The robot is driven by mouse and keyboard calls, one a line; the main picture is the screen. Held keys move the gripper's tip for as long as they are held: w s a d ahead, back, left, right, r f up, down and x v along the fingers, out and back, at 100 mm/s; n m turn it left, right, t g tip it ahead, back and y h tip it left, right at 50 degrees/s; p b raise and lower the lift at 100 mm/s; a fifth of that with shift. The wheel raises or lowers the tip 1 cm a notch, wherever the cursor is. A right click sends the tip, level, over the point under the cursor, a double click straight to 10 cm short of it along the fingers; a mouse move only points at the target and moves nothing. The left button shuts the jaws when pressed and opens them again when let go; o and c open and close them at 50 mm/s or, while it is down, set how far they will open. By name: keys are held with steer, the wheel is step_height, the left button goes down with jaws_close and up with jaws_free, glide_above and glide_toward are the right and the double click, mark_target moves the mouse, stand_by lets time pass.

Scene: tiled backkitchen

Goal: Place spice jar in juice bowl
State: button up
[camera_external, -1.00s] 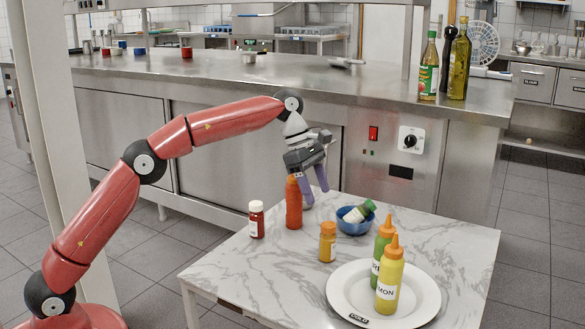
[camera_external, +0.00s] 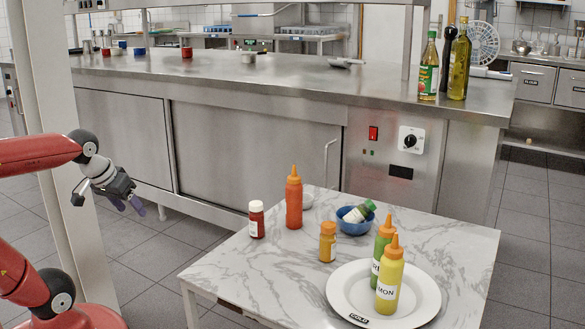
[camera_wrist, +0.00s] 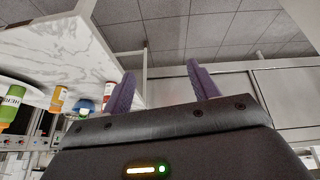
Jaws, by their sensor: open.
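A small jar with a green lid and pale label (camera_external: 361,212) lies tilted in a blue bowl (camera_external: 354,228) on the marble table. Its lid end sticks out over the rim to the right. The blue bowl also shows at the left of the wrist view (camera_wrist: 85,105). A red jar with a white lid (camera_external: 257,221) and an orange-yellow jar (camera_external: 327,243) stand upright on the table. The pictures do not name which is the spice jar. My gripper (camera_external: 128,206) is open and empty, well left of the table; its spread fingers show in the wrist view (camera_wrist: 161,70).
Green (camera_external: 383,245) and yellow (camera_external: 390,280) squeeze bottles stand on a white plate (camera_external: 430,303). The table's (camera_external: 235,270) front left is clear. A steel counter stands behind.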

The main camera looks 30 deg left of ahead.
steer(key=shift+m, duration=0.7)
steer(key=s+f, duration=0.1)
steer(key=s+a+f, duration=0.1)
steer(key=s+f, duration=0.1)
steer(key=shift+a, duration=0.3)
